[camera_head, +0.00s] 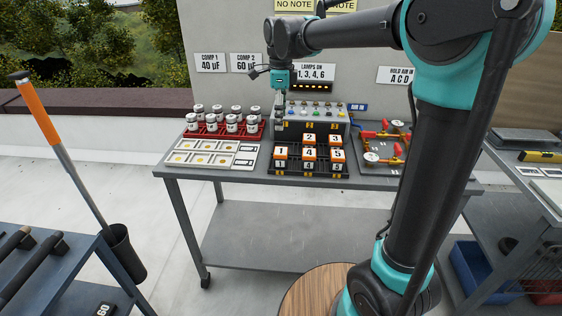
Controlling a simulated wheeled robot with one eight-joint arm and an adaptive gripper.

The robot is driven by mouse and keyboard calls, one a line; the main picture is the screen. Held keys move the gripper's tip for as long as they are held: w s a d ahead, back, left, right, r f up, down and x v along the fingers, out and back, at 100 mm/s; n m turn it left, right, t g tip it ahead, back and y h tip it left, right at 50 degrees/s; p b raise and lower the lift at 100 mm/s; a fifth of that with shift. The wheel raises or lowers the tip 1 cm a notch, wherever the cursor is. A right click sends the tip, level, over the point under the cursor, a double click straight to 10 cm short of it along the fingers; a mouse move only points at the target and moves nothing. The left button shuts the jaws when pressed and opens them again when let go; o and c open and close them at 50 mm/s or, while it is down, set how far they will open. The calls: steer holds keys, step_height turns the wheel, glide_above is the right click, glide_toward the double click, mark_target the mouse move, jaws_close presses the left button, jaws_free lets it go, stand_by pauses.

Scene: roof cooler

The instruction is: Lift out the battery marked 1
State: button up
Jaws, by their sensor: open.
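The battery marked 1 (281,153) is an orange block with a white numbered face. It stands upright at the front left of a black rack (322,174) on the grey table. Batteries marked 2 (308,140), 3 (335,141), 4 (309,155) and 5 (337,155) stand to its right in the same rack. My gripper (279,113) hangs pointing down, above and behind battery 1, in front of the left end of a grey panel box. It is open and appears empty. Its fingertips are small and dark against the box.
A red rack (222,134) of white capacitors and a white card tray (212,155) lie left of the batteries. The grey panel box (311,122) with buttons stands behind. Red-handled valves (383,142) are on the right. My arm crosses the right side of the view.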

mark_target(281, 151)
step_height(281, 151, down, 14)
steer(key=shift+s+f, duration=0.1)
steer(key=shift+f, duration=0.15)
stand_by(0.4)
steer(key=shift+c, duration=0.3)
steer(key=c, duration=1.5)
